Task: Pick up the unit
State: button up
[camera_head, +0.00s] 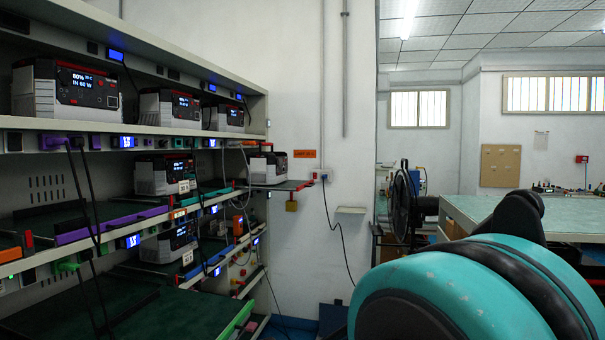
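Several white-and-dark box units with small displays stand on the rack shelves at the left. The largest, nearest unit (67,88) is on the upper shelf and its display reads 80%. Two more units, a middle one (169,107) and a far one (223,117), stand farther along that shelf. Below are a middle-shelf unit (163,175) and a lower-shelf unit (169,244). Another unit (268,168) sits at the rack's far end, near the wall. I cannot tell which unit is meant. A teal-and-black part of my arm fills the lower right; my gripper is not in view.
The rack shelves (85,210) have green mats, purple and green rails, and hanging dark cables (91,200). A wall socket (322,175) has a trailing cable. A black fan (402,205) and a green-topped table (575,215) are at the right. Bare middle-shelf mat shows at the left.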

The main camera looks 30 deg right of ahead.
aim_at(266, 168)
jog(key=i+l+z, duration=0.2)
jog(key=z, duration=0.3)
jog(key=i+z, duration=0.35)
jog(key=z, duration=0.15)
jog(key=i+l, duration=0.1)
jog(key=i, duration=1.75)
jog(key=i+j+u, duration=0.05)
